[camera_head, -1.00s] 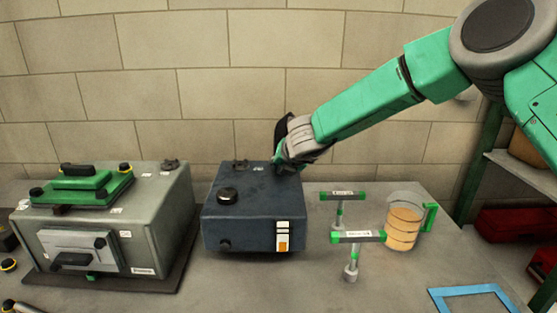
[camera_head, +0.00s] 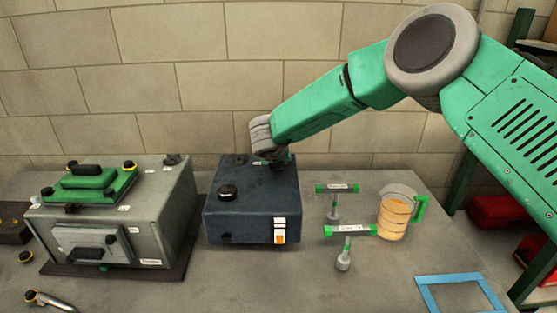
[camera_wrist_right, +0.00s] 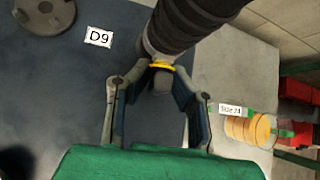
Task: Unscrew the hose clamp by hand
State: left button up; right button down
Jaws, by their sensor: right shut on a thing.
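The dark blue box (camera_head: 250,218) stands in the middle of the bench in the head view. My right gripper (camera_head: 277,160) is at its back right top corner. In the right wrist view, a black hose (camera_wrist_right: 193,22) ends in a grey fitting with a yellow-edged hose clamp (camera_wrist_right: 163,67). My right gripper (camera_wrist_right: 162,78) has its fingertips on both sides of this clamp and is shut on it. In the head view my wrist and fingers mostly hide the clamp and hose. My left gripper is out of view.
A grey box with a green top (camera_head: 115,225) stands to the left. Two green T-handled tools (camera_head: 337,188) and a measuring jug (camera_head: 395,214) stand right of the blue box. A blue frame (camera_head: 450,281) lies at the front right.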

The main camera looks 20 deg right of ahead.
jog(key=shift+w+r, duration=0.25)
jog(key=shift+r, duration=0.2)
jog(key=c, duration=1.2)
grip_release()
jog(key=shift+f, duration=0.35)
jog(key=v, duration=1.2)
jog(key=shift+a, duration=0.15)
jog(key=shift+w, duration=0.1)
